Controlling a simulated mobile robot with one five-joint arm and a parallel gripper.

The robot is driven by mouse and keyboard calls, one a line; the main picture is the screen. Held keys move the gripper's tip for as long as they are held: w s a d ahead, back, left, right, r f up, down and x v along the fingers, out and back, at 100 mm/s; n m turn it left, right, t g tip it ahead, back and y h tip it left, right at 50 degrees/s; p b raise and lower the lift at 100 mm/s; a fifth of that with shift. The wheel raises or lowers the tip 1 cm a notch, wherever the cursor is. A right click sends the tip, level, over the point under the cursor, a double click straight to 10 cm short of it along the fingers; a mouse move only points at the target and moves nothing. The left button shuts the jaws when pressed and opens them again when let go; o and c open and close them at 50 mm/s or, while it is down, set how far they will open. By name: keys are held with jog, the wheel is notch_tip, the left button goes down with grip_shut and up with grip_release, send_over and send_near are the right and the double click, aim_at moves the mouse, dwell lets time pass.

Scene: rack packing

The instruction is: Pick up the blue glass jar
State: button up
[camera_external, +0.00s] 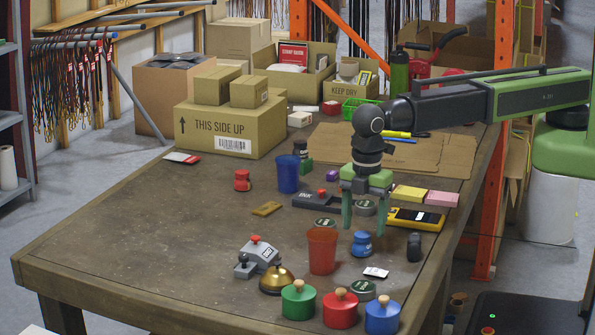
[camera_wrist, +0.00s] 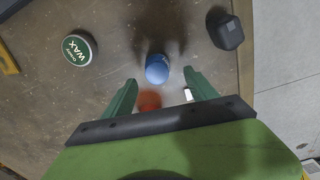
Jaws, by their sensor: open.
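A small, rounded blue jar (camera_external: 361,244) with a narrower upper part stands upright on the table, just right of the red cup. In the wrist view the blue jar (camera_wrist: 157,68) shows from above, ahead of the fingers and roughly centred between them. My gripper (camera_external: 360,225) is open, points down and hangs close to the blue jar, apparently above it; the fingers look empty. In the wrist view my gripper (camera_wrist: 160,82) shows its two green fingers spread. A second blue vessel, a pot with a wooden knob (camera_external: 382,317), stands at the front right edge.
A red cup (camera_external: 322,251) stands close left. A black object (camera_external: 414,248) is to the right, a white card (camera_external: 376,272) in front. Green (camera_external: 298,302) and red (camera_external: 340,311) knobbed pots line the front edge. A wax tin (camera_wrist: 79,48) lies nearby. The left tabletop is clear.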

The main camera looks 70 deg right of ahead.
aim_at(363, 234)
jog(key=f+b, duration=0.5)
jog(key=shift+w+d+f, duration=0.15)
jog(key=shift+w+d, duration=0.05)
jog(key=shift+d, duration=0.1)
jog(key=shift+r, duration=0.2)
jog(key=shift+c, duration=0.7)
grip_shut()
